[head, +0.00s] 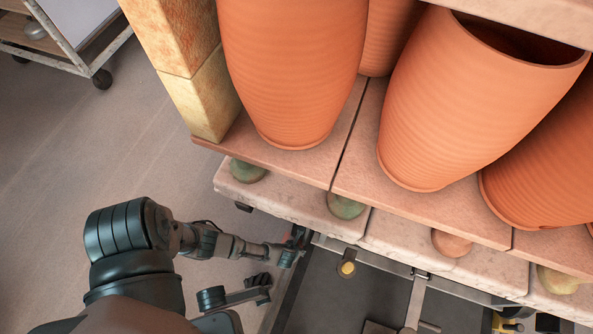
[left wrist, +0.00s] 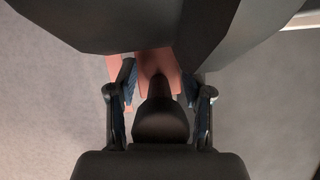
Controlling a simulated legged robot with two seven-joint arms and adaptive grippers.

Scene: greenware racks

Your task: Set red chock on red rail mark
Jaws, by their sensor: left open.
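My left gripper (head: 275,268) is low beside the near left end of the dark cart deck; its arm comes in from the left. In the left wrist view its two fingers (left wrist: 160,97) stand apart, with a reddish piece (left wrist: 158,62) beyond and between them. A dark block covers the middle of that piece, so I cannot tell whether it is the red chock or touches a finger. In the head view a small reddish patch (head: 297,238) shows beside the fingertips, too small to identify. No red rail mark can be made out. My right gripper is not in view.
Tall terracotta pots (head: 293,70) stand on pinkish shelf boards (head: 270,150), over a pale slab with round supports (head: 346,206). A wheeled cart (head: 75,60) stands far left; floor between is clear.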

